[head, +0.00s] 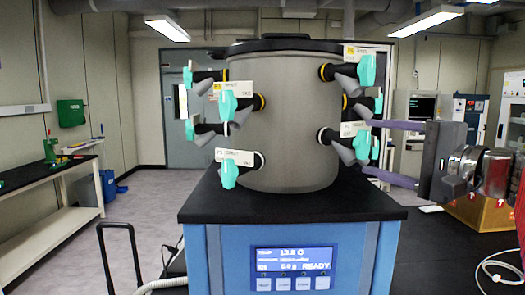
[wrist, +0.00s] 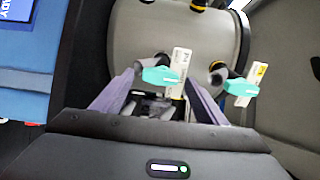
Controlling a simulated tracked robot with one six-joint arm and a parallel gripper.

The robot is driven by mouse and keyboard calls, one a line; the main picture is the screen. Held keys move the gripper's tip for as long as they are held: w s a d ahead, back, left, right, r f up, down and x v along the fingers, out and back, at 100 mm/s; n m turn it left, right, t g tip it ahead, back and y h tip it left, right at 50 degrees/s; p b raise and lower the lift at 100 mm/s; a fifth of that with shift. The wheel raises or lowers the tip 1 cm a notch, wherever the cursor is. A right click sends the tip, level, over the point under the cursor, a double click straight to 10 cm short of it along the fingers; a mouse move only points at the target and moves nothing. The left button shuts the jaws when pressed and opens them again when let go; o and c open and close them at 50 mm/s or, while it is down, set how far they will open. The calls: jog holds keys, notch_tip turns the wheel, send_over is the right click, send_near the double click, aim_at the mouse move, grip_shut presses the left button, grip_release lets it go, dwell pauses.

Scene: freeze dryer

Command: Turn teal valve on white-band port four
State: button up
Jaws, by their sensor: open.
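A grey drum chamber (head: 285,130) carries several side ports with teal valves and paper labels. In the wrist view a teal valve (wrist: 159,76) with a white label that seems to read P4 (wrist: 179,68) lies between my finger ends.
In the wrist view a neighbouring yellow-banded port with a teal valve (wrist: 241,87) is close beside the right finger. The drum stands on a black-topped blue cabinet (head: 295,265) with a lit display.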

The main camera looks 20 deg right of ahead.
jog(key=v, duration=1.2)
jog(key=shift+s+d, duration=0.15)
jog(key=shift+s, duration=0.15)
jog(key=shift+f, duration=0.15)
jog(key=w+a+f+n+g+y, duration=0.15)
jog(key=w+a+f+g, duration=0.25)
jog(key=a+f, duration=0.4)
jog(key=w+a+f+n+g+y, duration=0.1)
jog(key=w+a+f+n+g, duration=0.35)
jog(key=f, duration=0.65)
jog(key=s+a+f+n+g+h, duration=0.35)
jog(key=a+f+n, duration=0.4)
jog(key=f, duration=0.35)
jog(key=s+a+f+n+g+h, duration=0.2)
jog(key=s+a+f+n+h, duration=0.3)
jog(key=a+f, duration=0.4)
jog(key=d+m, duration=0.1)
jog(key=s+d+r+m+t+y, duration=0.1)
jog(key=d+m+t, duration=0.1)
jog(key=shift+s+d+r+m, duration=0.25)
jog(key=shift+d+r, duration=0.05)
jog(key=shift+d, duration=0.05)
